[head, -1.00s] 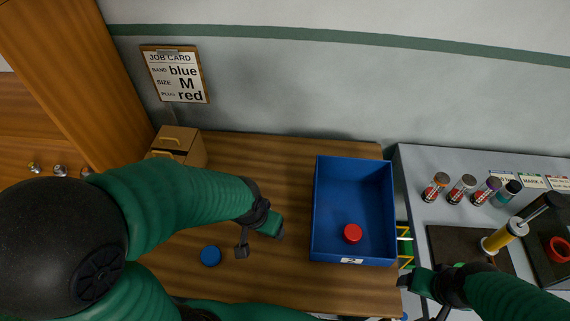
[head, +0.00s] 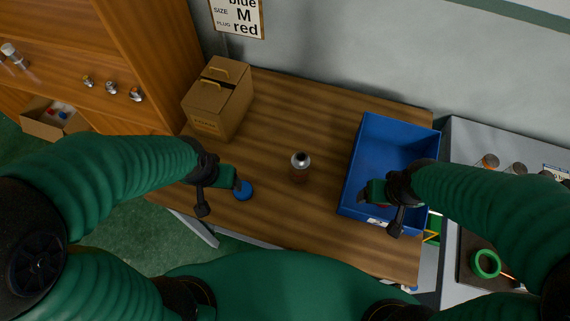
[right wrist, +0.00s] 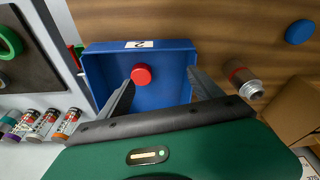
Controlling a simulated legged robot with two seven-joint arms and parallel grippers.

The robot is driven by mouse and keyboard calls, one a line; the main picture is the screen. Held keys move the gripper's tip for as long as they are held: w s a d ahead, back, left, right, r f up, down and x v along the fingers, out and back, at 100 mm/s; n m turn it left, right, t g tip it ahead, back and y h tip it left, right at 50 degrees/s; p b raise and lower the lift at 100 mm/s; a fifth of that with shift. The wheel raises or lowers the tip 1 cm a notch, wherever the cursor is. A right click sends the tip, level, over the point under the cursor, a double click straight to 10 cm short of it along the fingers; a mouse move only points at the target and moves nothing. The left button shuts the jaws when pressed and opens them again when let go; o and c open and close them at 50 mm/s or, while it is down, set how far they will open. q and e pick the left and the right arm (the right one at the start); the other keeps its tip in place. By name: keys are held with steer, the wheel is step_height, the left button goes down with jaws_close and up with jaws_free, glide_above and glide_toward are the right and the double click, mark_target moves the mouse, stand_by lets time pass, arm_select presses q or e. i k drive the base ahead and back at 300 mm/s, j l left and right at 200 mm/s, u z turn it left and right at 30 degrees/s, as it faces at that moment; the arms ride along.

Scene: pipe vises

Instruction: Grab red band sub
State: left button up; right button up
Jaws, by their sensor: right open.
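The red-band sub, a short grey metal cylinder with a dull red band, stands on the wooden table (head: 300,172); it also shows in the right wrist view (right wrist: 243,80). My right gripper (head: 374,192) is above the blue bin (head: 390,145), to the right of the sub. In the right wrist view my right gripper (right wrist: 161,76) is open and empty, with a red disc (right wrist: 142,75) in the bin between its fingers. My left gripper (head: 238,182) is left of the sub, by a blue disc (head: 244,191); its fingertips are not clear.
A cardboard box (head: 218,98) stands at the back left of the table. A grey bench (head: 480,140) on the right carries several banded cylinders and a green ring (head: 486,263). The table around the sub is clear.

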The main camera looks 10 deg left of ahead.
mark_target(300, 162)
steer(key=j, duration=0.65)
steer(key=i+j, duration=0.1)
steer(key=j, duration=0.6)
steer(key=u, duration=0.05)
